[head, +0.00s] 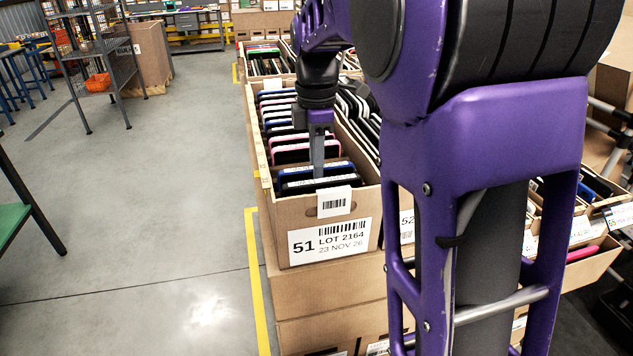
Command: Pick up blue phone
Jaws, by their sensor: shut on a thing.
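The blue phone (297,173) stands on edge near the front of the open carton marked 51 (371,200). My gripper (318,173) reaches down into this carton from above and is shut on the blue phone. One grey finger shows in front of the phone's middle; the other finger is hidden. The phone still sits among the others in the row, and its lower part is hidden in the carton. A dark phone (300,188) stands just in front of it.
Pink-edged phones (290,156) and several more stand behind in the same row. A carton marked 52 (406,222) adjoins on the right, partly hidden by my arm. Shelving (90,60) stands at the far left. The floor (150,200) on the left is clear.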

